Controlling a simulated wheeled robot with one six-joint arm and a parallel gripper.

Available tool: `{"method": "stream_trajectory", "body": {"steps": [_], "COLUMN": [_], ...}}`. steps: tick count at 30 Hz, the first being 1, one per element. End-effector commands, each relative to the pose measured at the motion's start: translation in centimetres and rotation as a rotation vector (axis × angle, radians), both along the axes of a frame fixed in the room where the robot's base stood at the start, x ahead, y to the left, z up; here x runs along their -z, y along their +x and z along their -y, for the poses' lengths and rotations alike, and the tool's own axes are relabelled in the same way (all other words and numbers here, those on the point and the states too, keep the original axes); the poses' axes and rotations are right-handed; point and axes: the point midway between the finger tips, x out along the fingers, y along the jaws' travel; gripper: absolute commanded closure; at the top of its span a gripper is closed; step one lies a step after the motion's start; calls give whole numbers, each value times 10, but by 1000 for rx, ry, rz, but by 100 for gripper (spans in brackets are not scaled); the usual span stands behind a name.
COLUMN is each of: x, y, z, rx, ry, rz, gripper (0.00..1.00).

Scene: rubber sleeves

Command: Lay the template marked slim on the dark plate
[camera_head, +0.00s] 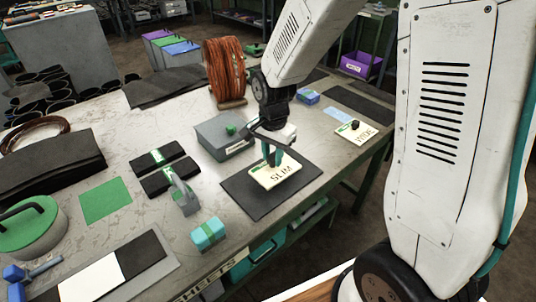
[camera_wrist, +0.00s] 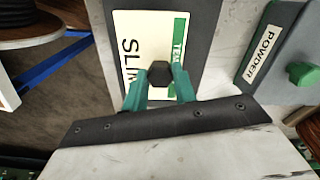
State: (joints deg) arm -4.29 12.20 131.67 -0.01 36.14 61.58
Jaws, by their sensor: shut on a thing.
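The cream template marked SLIM (camera_head: 284,174), with a green band, is at the dark plate (camera_head: 258,208) in the head view, within the plate's outline. In the wrist view the template (camera_wrist: 128,40) shows its SLIM lettering over the dark plate (camera_wrist: 204,30). My gripper (camera_head: 273,157) is shut on the template's black knob, which sits between the green fingers (camera_wrist: 160,82) in the wrist view. The template looks flat on the plate or just above it; I cannot tell whether it touches.
A template marked WIDE (camera_head: 352,136) lies to the right by a dark sheet. A grey POWDER box (camera_head: 222,142) with a green knob stands behind the plate. A grey and green tool (camera_head: 185,195) and a teal block (camera_head: 208,234) stand to the left.

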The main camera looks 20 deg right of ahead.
Motion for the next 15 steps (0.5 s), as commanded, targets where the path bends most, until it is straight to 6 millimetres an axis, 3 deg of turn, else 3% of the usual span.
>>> {"method": "stream_trajectory", "body": {"steps": [5, 10, 15], "x": [2, 31, 37], "y": [6, 5, 6], "z": [-1, -3, -4], "rx": [-1, -5, -5], "ry": [-1, 0, 0], "rz": [-1, -4, 0], "gripper": [98, 98, 98]}}
